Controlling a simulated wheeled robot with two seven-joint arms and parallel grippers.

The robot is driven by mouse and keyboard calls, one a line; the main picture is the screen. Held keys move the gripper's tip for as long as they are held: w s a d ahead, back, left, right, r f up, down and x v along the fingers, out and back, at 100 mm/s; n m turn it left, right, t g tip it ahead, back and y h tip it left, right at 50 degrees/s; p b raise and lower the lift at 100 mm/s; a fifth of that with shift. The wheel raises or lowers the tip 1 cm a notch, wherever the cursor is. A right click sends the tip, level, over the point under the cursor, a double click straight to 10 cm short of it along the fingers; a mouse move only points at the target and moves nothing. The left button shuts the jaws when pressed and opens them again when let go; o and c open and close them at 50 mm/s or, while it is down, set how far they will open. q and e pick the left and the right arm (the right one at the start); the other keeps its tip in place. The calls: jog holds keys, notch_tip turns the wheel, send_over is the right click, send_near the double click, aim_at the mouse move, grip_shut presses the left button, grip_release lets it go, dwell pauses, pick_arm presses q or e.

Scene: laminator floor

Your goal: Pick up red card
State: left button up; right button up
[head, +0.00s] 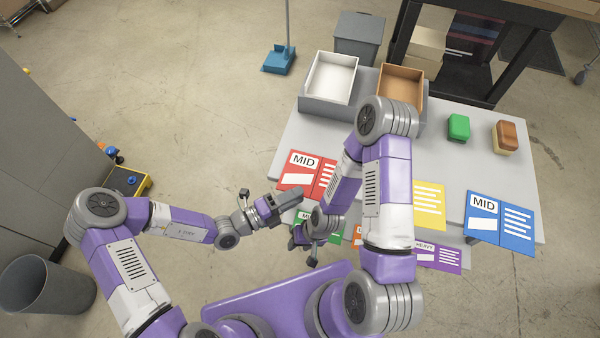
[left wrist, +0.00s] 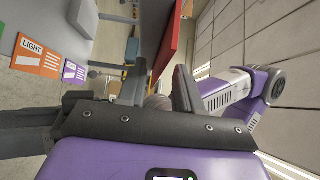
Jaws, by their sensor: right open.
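The red card (head: 297,170) lies at the left end of the grey table in the head view, marked MID, with its right side partly behind my right arm. My left gripper (head: 293,198) is at its lower edge, overlapping it from above in the picture; I cannot tell whether they touch. In the left wrist view the fingers of this gripper (left wrist: 158,88) stand apart. A narrow red surface shows beyond and between them, and I cannot tell for sure that it is the card. My right gripper (head: 303,256) is open and empty, just below my left one.
The table (head: 460,170) also bears a yellow card (head: 429,203), a blue card (head: 500,218), a purple card (head: 437,258), a white tray (head: 332,75), a brown tray (head: 400,83) and a green block (head: 459,127). My right arm crosses above its middle.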

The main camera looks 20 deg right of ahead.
pick_arm(q)
jog(key=shift+w+d, duration=0.1)
jog(key=shift+d, duration=0.7)
grip_shut()
